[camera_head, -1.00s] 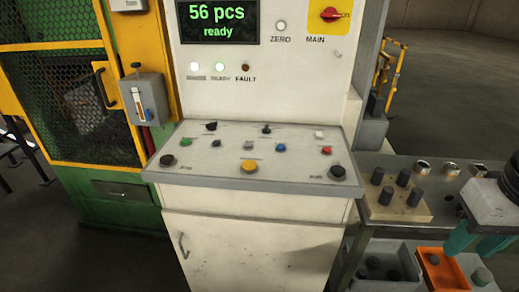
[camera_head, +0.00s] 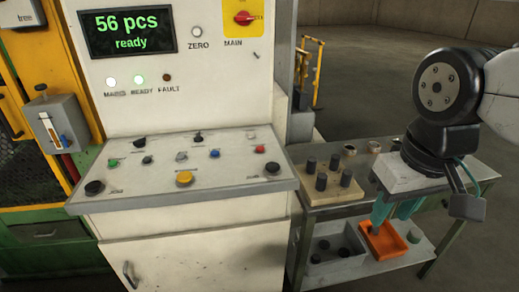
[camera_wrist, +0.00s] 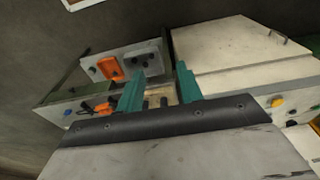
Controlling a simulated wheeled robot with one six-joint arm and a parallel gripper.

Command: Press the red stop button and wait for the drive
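The red button (camera_head: 260,149) is on the right part of the sloped white control panel (camera_head: 130,189), with a white button above it and a large black one below. The display (camera_head: 128,32) reads "56 pcs ready". The MAINS and READY lamps (camera_head: 139,79) are lit; the FAULT lamp (camera_head: 167,77) is dark. My gripper (camera_head: 398,212) hangs right of the panel, over the side table, apart from the red button. In the wrist view its two teal fingers (camera_wrist: 158,88) stand apart with nothing seen between them.
The side table (camera_head: 330,208) holds a block with several dark pegs (camera_head: 321,183). Below are a grey bin (camera_head: 345,262) and an orange bin (camera_head: 384,240). A yellow-framed mesh guard (camera_head: 22,165) stands left. The space above the panel is clear.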

